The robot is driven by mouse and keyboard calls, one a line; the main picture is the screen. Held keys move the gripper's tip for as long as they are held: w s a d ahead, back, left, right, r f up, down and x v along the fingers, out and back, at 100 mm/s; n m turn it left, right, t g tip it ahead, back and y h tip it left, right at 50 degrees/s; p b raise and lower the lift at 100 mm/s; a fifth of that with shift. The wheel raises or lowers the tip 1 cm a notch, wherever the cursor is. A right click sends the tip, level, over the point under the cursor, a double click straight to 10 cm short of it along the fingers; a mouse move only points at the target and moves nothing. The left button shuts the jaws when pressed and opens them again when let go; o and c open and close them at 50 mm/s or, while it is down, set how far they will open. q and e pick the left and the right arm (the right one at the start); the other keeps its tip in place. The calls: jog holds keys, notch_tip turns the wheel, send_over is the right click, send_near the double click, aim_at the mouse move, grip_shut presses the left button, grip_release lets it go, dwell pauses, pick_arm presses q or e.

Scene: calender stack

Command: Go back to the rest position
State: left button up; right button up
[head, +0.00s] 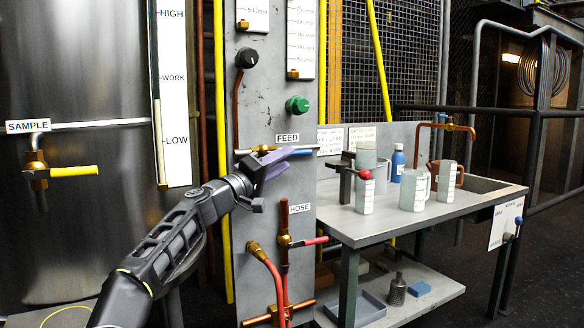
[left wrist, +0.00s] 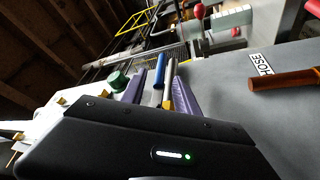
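My left gripper (head: 284,161) is at the upright grey panel (head: 262,100), just below the FEED label (head: 287,138). Its two purple fingers are apart in the left wrist view (left wrist: 160,95), with nothing clamped between them. The feed valve's blue handle (head: 301,147) shows just behind the fingers. In the left wrist view the blue handle (left wrist: 159,68) and a brass part (left wrist: 169,78) appear between the fingers, beyond them. I cannot tell whether a finger touches the valve. My right gripper is not in view.
A steel tank (head: 80,220) with a yellow-handled SAMPLE tap (head: 75,171) stands left. The HOSE valve (head: 285,240) with red hoses sits below my gripper. A bench (head: 400,222) with clear jugs and a blue bottle (head: 397,163) stands right. A green knob (head: 297,104) is above.

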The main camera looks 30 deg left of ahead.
pick_arm(q)
jog(key=shift+b+v, duration=0.35)
jog(key=shift+v, duration=0.8)
